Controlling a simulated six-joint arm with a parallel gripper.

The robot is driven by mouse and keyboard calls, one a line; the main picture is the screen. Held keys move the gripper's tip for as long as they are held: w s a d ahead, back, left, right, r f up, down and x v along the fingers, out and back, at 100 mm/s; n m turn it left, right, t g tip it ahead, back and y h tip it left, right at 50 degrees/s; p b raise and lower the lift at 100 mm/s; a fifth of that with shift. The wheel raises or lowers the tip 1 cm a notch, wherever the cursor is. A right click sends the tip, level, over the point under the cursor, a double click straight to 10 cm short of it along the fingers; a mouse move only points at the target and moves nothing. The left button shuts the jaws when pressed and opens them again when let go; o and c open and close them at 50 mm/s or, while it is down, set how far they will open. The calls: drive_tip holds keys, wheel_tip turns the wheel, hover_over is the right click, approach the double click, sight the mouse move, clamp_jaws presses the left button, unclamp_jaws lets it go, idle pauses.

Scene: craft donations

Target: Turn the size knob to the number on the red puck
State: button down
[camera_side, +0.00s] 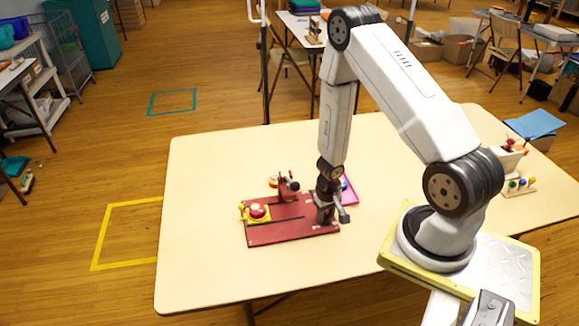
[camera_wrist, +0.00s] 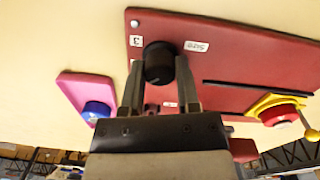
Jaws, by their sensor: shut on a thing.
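The black size knob (camera_wrist: 158,62) stands on the dark red board (camera_wrist: 225,65), between the fingers of my gripper (camera_wrist: 158,72) in the wrist view. My gripper (camera_side: 327,216) is shut on the knob, low over the board's right end in the side view, and hides most of it there. A white label with a 3 (camera_wrist: 136,41) and a longer white label (camera_wrist: 196,46) lie beside the knob; I cannot make out a pointer. The red puck (camera_side: 258,210) sits in a yellow holder (camera_side: 246,217) at the board's left end. Its number is too small to read.
A pink plate (camera_wrist: 78,88) with a blue puck (camera_wrist: 97,110) lies beside the board. A dark red upright part (camera_side: 288,187) stands at the board's back edge. Colored pegs (camera_side: 520,183) stand far right. The table's left and front are clear.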

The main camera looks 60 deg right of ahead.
drive_tip(key=shift+w+n, duration=0.1)
drive_tip(key=shift+n, duration=4.5)
drive_tip(key=shift+c, duration=1.6)
unclamp_jaws()
drive_tip(key=shift+m, duration=3.5)
